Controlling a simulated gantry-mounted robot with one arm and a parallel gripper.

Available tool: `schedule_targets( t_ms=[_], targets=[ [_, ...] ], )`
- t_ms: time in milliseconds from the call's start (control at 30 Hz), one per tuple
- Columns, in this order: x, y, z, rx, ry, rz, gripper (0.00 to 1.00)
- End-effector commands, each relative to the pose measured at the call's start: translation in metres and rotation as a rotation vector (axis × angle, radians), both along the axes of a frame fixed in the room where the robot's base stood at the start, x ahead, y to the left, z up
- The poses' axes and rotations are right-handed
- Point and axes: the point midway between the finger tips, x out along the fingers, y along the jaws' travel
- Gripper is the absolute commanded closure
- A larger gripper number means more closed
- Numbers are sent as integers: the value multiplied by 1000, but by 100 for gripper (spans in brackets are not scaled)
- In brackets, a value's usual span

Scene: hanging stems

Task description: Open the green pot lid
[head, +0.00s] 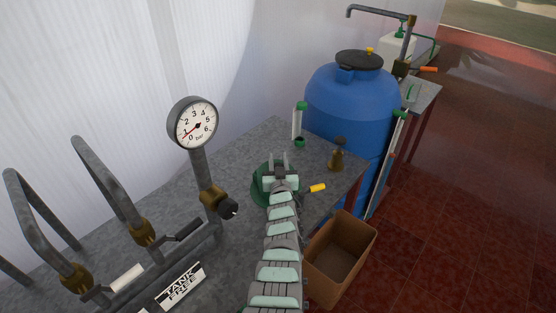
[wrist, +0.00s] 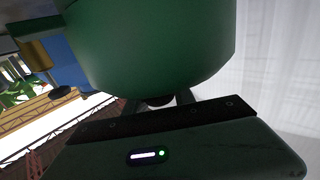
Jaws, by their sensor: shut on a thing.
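The dark green pot (head: 259,188) stands on the grey bench, partly hidden by my arm and gripper. In the wrist view the green pot (wrist: 150,45) fills the upper middle, very close. My gripper (head: 278,160) is over the pot in the head view. In the wrist view my gripper (wrist: 158,99) has its fingers shut on a small dark knob (wrist: 157,101) against the green surface. The seam between lid and pot is not visible, so I cannot tell whether the lid is raised.
The grey bench (head: 240,150) carries a pressure gauge (head: 194,124) and bent pipes at left. A brass fitting (head: 337,154), a green-capped tube (head: 298,122) and a yellow-handled tool (head: 317,188) are near the pot. A blue tank (head: 350,105) and cardboard box (head: 341,245) stand beyond the edge.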

Motion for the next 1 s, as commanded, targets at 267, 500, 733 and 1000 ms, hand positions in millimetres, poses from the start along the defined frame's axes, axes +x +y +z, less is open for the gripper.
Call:
schedule_targets(
  t_ms=[267,500,733,1000],
  targets=[
    [0,0,0,0,0,0,100],
    [0,0,0,0,0,0,100],
    [0,0,0,0,0,0,100],
    [0,0,0,0,1,0,100]
  ],
)
